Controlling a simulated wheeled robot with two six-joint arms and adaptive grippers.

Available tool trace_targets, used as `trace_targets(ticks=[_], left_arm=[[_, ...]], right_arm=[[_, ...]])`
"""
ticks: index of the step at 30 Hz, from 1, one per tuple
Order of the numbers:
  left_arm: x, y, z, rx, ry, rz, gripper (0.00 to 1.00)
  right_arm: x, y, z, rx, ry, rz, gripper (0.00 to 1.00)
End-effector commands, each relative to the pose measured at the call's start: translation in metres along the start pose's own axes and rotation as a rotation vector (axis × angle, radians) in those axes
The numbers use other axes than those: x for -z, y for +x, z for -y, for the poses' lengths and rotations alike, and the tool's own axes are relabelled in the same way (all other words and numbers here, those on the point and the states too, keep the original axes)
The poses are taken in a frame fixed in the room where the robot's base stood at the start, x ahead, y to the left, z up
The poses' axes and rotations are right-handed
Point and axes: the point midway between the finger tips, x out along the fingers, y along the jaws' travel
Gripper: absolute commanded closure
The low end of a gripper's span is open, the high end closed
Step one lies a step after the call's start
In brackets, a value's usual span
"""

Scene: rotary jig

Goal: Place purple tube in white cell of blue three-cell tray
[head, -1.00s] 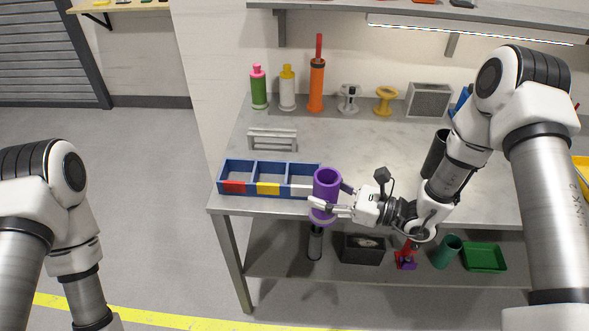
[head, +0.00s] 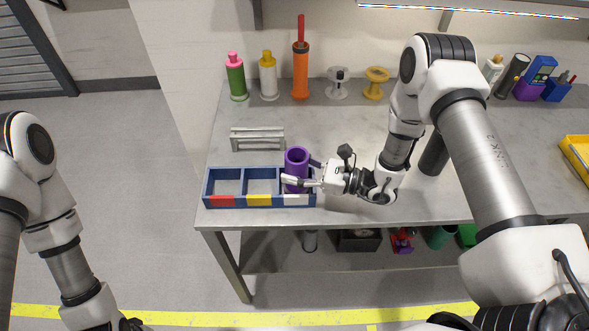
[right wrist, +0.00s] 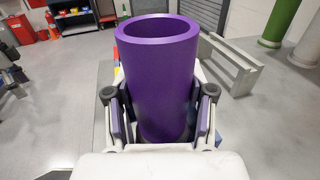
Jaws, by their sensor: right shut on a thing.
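The purple tube (head: 296,168) stands upright in my right gripper (head: 305,181), which is shut on it. The tube also fills the middle of the right wrist view (right wrist: 158,75), between the two fingers (right wrist: 160,122). The blue three-cell tray (head: 234,201) lies near the table's front left edge. Its front labels are red, yellow and white from left to right. The tube is at the white-labelled cell (head: 296,199) at the tray's right end. The gripper hides much of that cell, and I cannot tell whether the tube touches its floor. My left gripper (head: 130,324) is only partly in view, at the bottom edge.
A grey rack (head: 257,138) stands just behind the tray. Green (head: 236,80), white (head: 268,78) and orange (head: 300,75) bottle-like items stand along the back, with spools beside them.

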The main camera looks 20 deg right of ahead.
Motion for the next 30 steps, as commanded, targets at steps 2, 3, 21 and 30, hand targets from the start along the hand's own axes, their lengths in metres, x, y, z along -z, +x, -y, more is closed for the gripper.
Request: trace_targets(ticks=[2, 3, 21, 30], left_arm=[[0.000, -0.004, 0.000, 0.000, 0.000, -0.001, 0.17], [0.000, -0.005, 0.000, 0.000, 0.000, -0.001, 0.17], [0.000, 0.001, 0.000, 0.000, 0.000, -0.001, 0.17], [0.000, -0.001, 0.000, 0.000, 0.000, -0.001, 0.17]], right_arm=[[0.011, 0.000, 0.000, -0.001, 0.000, -0.001, 0.87], [0.015, 0.000, 0.000, 0.000, 0.000, 0.000, 0.87], [0.019, 0.000, 0.000, 0.000, 0.000, 0.000, 0.21], [0.018, -0.006, 0.001, 0.004, 0.001, 0.000, 0.21]])
